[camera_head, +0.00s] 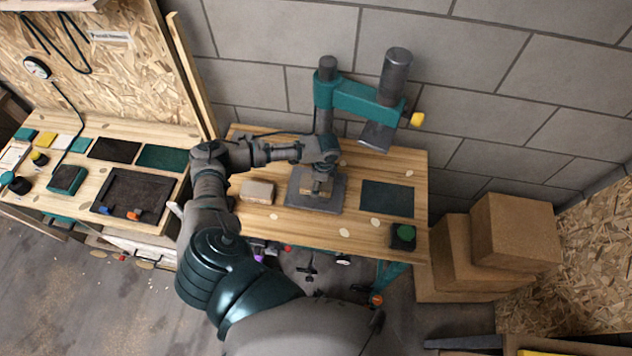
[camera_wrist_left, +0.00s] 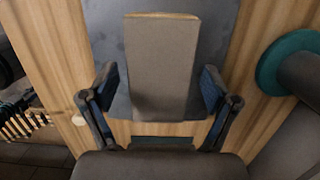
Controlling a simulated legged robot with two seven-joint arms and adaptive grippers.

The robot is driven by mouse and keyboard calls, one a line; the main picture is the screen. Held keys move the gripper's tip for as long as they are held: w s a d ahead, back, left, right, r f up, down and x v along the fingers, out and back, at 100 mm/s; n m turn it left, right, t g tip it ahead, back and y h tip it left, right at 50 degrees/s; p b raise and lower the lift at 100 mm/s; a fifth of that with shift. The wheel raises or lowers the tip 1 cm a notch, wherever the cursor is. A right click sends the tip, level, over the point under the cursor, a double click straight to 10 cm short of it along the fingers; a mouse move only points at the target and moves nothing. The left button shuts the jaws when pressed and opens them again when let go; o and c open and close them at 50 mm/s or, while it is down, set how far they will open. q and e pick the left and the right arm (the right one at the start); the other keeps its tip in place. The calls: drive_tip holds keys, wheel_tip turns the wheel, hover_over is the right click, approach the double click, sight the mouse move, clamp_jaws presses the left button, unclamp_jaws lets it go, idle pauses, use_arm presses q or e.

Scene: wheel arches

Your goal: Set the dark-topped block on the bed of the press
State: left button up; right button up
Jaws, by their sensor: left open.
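The dark-topped block (camera_wrist_left: 162,65) lies between the fingers of my left gripper (camera_wrist_left: 160,92) in the left wrist view, with a thin wood edge at its far end. The fingers are open, with a gap on each side of the block. The block appears to rest on the grey bed plate (camera_wrist_left: 110,30) of the press. In the head view my left gripper (camera_head: 318,184) is low over the bed plate (camera_head: 332,199) and hides most of the block. The teal press arm (camera_head: 350,98) and grey press head (camera_head: 393,80) stand above, to the right. My right gripper is not in view.
A light tan block (camera_head: 257,191) lies on the table left of the bed. A dark mat (camera_head: 386,198) and a green button box (camera_head: 403,236) are on the right. Cardboard boxes (camera_head: 505,235) stand beside the table. A tool bench (camera_head: 100,170) is at left.

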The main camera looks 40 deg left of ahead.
use_arm(q)
wheel_tip(320, 180, up, 12)
drive_tip(key=d, duration=0.1)
drive_tip(key=shift+w+d+f, duration=0.2)
drive_tip(key=shift+w+d, duration=0.05)
drive_tip(key=shift+w, duration=0.15)
idle(0.3)
